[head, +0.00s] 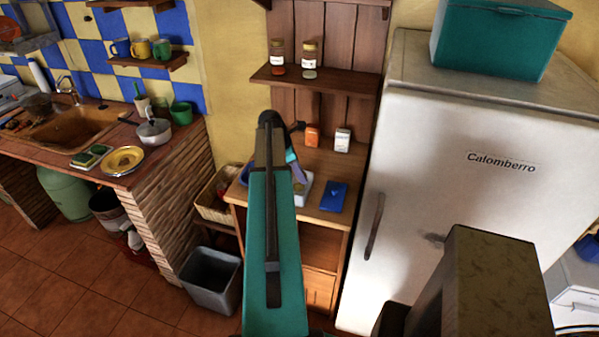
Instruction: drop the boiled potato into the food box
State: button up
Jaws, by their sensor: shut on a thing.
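My gripper (293,160) points down over the wooden cabinet top, mostly hidden behind my teal arm. It is shut on a small yellowish-brown thing, which looks like the boiled potato (298,187); only a small part of it shows. A pale, open container, which looks like the food box (305,197), stands on the cabinet top below and around it in the picture. My arm hides the box's left part. Whether the potato is above the rim or inside the box I cannot tell.
A flat blue thing, perhaps a lid (334,197), lies right of the box. An orange packet (312,135) and a white shaker (342,140) stand behind. A shelf with two jars (309,60) hangs above. The white fridge (460,170) bounds the right side.

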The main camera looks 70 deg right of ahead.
jog(key=shift+f, duration=0.1)
jog(key=o, duration=1.1)
jog(key=shift+b+v, duration=2)
jog(key=shift+v, duration=4.95)
jog(key=shift+w+a, duration=0.1)
